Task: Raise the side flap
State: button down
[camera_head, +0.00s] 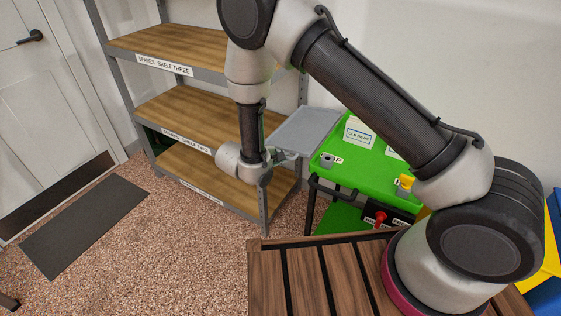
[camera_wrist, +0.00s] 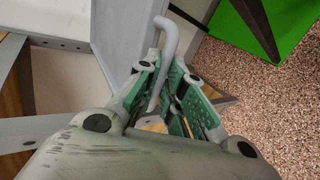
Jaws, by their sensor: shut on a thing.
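The side flap (camera_head: 303,130) is a flat grey panel at the left side of the green toolchest (camera_head: 365,168). It stands out from the chest, near the height of the green top, and looks roughly level. In the wrist view the flap (camera_wrist: 118,32) is at upper left, with a bent grey handle (camera_wrist: 168,38) beside its edge. My gripper (camera_head: 275,156) is at the flap's near left corner. In the wrist view its green-padded fingers (camera_wrist: 164,88) are shut around the handle's lower part. The flap's hinge is not clear.
A shelf rack (camera_head: 180,105) with wooden boards stands close behind and left of my gripper. The chest carries a label card (camera_head: 358,132), a yellow part (camera_head: 405,185) and a red knob (camera_head: 380,218). A slatted wooden surface (camera_head: 305,278) is in front.

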jog(key=shift+r+m+y, duration=0.4)
jog(key=shift+r, duration=0.3)
jog(key=shift+t, duration=0.3)
jog(key=c, duration=1.5)
grip_release()
jog(key=shift+c, duration=0.2)
jog(key=shift+s+r, duration=0.1)
jog(key=v, duration=1.1)
jog(key=shift+s+a+r, duration=0.15)
jog(key=shift+s+r, duration=0.05)
jog(key=shift+s, duration=0.1)
